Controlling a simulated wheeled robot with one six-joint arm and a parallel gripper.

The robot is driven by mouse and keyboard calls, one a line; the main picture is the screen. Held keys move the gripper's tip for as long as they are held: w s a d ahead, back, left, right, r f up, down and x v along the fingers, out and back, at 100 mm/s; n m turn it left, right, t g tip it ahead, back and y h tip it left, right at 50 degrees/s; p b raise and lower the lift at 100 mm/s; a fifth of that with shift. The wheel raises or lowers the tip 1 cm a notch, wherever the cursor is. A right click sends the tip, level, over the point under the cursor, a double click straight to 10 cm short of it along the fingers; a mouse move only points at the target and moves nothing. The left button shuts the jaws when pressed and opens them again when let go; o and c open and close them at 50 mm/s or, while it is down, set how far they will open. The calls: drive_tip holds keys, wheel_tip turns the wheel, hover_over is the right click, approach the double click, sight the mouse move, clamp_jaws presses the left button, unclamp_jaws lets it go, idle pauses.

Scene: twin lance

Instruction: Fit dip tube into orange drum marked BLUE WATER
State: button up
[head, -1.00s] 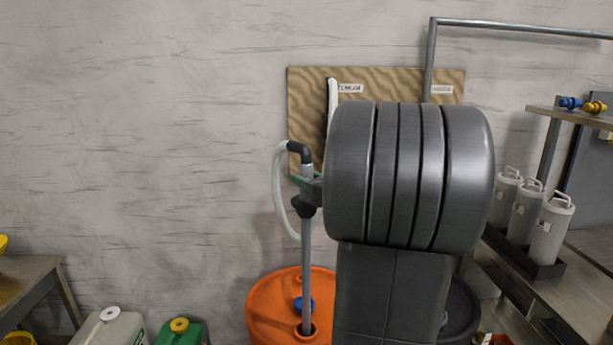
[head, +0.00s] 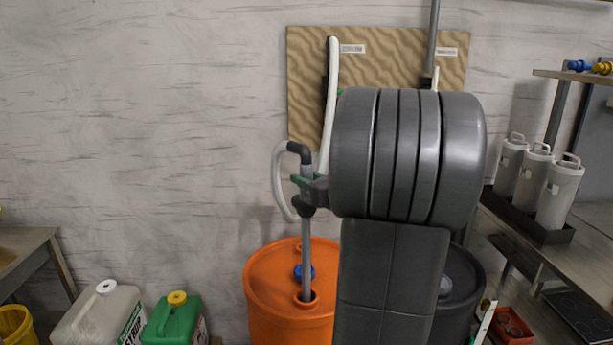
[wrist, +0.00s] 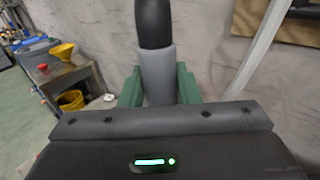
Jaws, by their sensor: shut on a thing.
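The dip tube (head: 306,245) is a grey upright pipe with a black elbow and a white hose at its top. My gripper (head: 308,190) is shut on it just below the elbow; its green jaws also grip the pipe in the wrist view (wrist: 160,88). The orange drum (head: 270,290) stands below, with a blue cap (head: 304,272) and an open bung hole (head: 306,300) on its lid. The tube's lower end is at or inside this hole; how deep cannot be told. No marking shows on the drum's visible part. My arm hides its right side.
A dark drum (head: 462,285) stands to the right, partly behind my arm. A white-grey jug (head: 98,318) and a green jug (head: 172,320) stand at left. A wooden board (head: 400,65) holds another tube with a white hose. Grey canisters (head: 558,195) stand on the right bench.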

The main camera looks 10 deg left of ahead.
sight(309, 280)
drive_tip(key=shift+f+b, duration=9.3)
drive_tip(key=shift+f, duration=3.6)
drive_tip(key=shift+f+b, duration=1.45)
drive_tip(key=shift+f, duration=0.85)
drive_tip(key=o, duration=1.2)
drive_tip(key=shift+c, duration=0.2)
drive_tip(key=p+v, duration=0.3)
drive_tip(key=v, duration=1.1)
